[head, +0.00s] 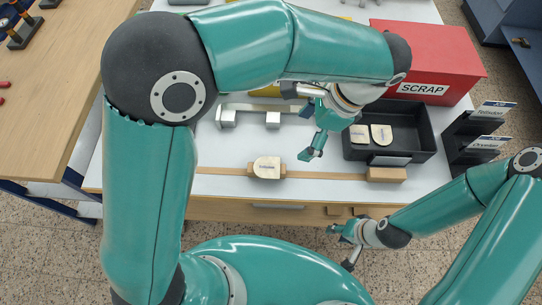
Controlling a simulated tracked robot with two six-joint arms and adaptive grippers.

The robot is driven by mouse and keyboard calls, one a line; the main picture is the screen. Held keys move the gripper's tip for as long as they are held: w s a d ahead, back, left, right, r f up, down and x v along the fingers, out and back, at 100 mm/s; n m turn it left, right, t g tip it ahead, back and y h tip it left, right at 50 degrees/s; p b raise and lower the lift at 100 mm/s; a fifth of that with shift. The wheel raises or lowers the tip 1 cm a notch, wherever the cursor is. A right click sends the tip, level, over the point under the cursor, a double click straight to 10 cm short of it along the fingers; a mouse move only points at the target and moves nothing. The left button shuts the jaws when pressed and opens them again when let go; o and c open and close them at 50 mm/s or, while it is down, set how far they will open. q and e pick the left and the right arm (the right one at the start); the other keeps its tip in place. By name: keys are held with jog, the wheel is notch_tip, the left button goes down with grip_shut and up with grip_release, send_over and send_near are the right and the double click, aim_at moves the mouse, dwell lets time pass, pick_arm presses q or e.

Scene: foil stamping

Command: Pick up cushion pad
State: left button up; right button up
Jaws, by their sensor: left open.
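I cannot tell for sure which thing is the cushion pad. A cream, round-topped piece with dark print (266,167) lies on a small wooden block on the tan strip along the table's front. Two similar cream pieces (381,134) lie in the black tray (418,148) on the right. My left gripper (297,124) is open and empty above the table, between the printed piece and the tray, with its fingers spread. My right gripper (339,248) has its fingers apart and is empty, in front of the table's edge, over the floor. My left arm hides part of the table's back.
A red SCRAP box (438,62) stands behind the tray. A black rack with labels (475,135) stands to its right. A metal bar with blocks (228,119) lies behind the printed piece. A wooden block (386,174) sits on the strip's right end.

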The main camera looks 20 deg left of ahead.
pick_arm(q)
send_near(267, 166)
jog(key=shift+x, duration=1)
jog(key=p+x, duration=0.1)
jog(key=x, duration=0.4)
jog(key=shift+s, duration=0.1)
jog(key=shift+a+f, duration=0.1)
jog(key=shift+f, duration=0.25)
jog(key=c, duration=0.9)
